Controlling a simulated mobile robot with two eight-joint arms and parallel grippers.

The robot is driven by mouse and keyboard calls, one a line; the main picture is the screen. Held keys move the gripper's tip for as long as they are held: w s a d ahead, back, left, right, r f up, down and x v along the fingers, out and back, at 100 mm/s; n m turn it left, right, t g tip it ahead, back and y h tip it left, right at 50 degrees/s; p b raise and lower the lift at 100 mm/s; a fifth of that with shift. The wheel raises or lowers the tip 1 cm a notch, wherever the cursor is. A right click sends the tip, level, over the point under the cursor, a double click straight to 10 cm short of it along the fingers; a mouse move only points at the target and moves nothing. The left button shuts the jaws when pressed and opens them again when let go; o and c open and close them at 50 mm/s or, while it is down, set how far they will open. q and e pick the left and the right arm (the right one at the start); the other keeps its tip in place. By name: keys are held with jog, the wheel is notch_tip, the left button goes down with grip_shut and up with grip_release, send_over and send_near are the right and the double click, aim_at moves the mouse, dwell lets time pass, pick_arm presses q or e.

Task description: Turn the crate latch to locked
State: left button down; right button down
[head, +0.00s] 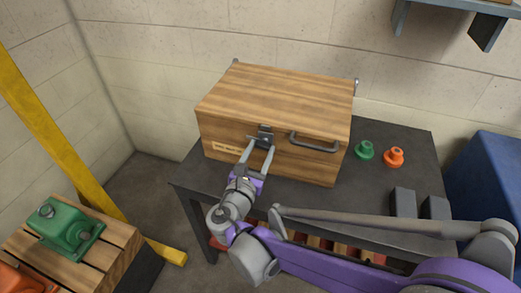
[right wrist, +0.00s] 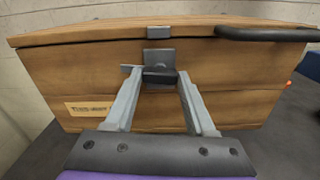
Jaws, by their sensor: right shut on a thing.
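A closed wooden crate (head: 230,115) stands on a dark table, and its front fills much of the right wrist view (right wrist: 225,90). The crate latch (head: 265,132) is a dark grey metal piece at the middle of the front, below the lid edge; it also shows in the right wrist view (right wrist: 159,56). My right gripper (head: 261,146) is at the crate front, shut on the latch's dark block. In the right wrist view its two fingers (right wrist: 159,77) stand on either side of that block, hiding part of it. My left gripper is out of view.
A dark handle (head: 315,145) juts from the crate front, right of the latch. Green (head: 364,150) and orange (head: 394,156) knobs and grey blocks stand on the table (head: 395,135) at right. A green motor (head: 72,232) sits on a slatted pallet at lower left, near a yellow post (head: 45,125).

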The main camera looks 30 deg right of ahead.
jog(key=m+p, duration=0.1)
jog(key=m, duration=0.3)
jog(key=m+p, duration=0.1)
jog(key=m, duration=0.3)
jog(key=shift+p, duration=0.3)
jog(key=m+p, duration=0.1)
jog(key=m, duration=0.3)
jog(key=shift+m+p, duration=0.4)
jog(key=shift+m, duration=1.8)
jog(key=shift+c, duration=1.2)
grip_release()
jog(key=shift+s+a, duration=0.1)
